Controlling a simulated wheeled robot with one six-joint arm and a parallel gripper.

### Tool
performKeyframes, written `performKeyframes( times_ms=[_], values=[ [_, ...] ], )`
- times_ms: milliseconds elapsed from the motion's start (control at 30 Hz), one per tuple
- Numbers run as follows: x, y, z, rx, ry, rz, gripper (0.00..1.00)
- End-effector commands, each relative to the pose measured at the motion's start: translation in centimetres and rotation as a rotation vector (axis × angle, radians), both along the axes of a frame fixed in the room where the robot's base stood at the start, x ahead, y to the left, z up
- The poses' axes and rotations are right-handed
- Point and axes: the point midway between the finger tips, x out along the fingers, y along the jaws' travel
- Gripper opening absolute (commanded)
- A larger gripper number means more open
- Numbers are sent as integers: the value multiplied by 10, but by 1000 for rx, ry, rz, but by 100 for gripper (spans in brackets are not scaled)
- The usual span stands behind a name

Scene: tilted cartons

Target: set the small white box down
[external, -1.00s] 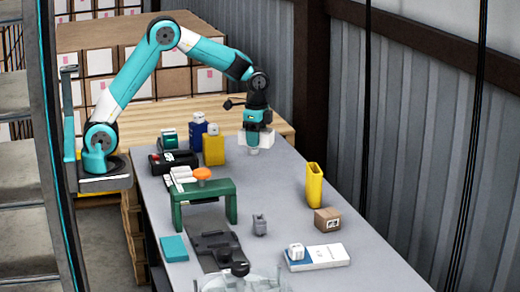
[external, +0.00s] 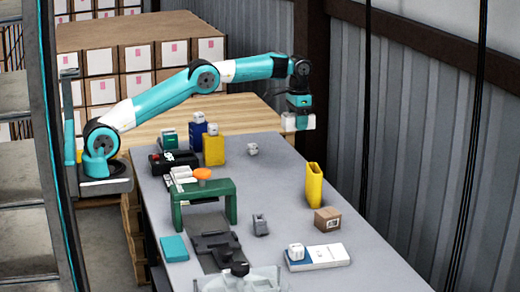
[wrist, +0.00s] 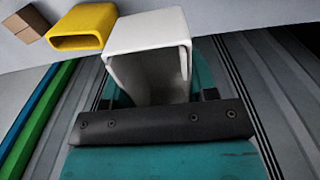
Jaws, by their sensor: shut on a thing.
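My gripper (external: 299,122) is shut on a white box (external: 288,122) and holds it up in the air near the far right corner of the grey table (external: 275,200). In the wrist view the white box (wrist: 150,35) looks like a hollow, open-ended block between teal and dark gripper parts. The fingertips are mostly hidden there. A small whitish item (external: 252,149) stands alone on the table, left of and below my gripper. Another small white box (external: 296,250) sits on a flat white and blue box (external: 325,257).
A yellow open container (external: 314,185) and a brown carton (external: 327,219) stand along the right edge. A green stand (external: 205,190), a yellow box (external: 213,150) and a blue container (external: 198,133) are on the left. The table's right-middle has clear room. A corrugated wall (external: 430,160) is at right.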

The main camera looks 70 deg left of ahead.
Motion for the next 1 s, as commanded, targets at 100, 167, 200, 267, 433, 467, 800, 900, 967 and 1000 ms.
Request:
performKeyframes(
  times_ms=[100,167,200,267,433,467,800,900,967,1000],
  values=[
    [0,1,-23,0,6,6,30],
    [0,1,-39,0,7,6,30],
    [0,1,-50,0,7,5,30],
    [-1,1,-67,0,6,5,30],
    [0,0,-113,0,5,4,30],
    [-1,0,-120,0,5,4,30],
    [0,0,-160,0,1,3,30],
    [0,0,-172,0,2,3,30],
    [0,0,-183,0,3,3,30],
    [0,0,-189,0,3,3,30]
  ],
)
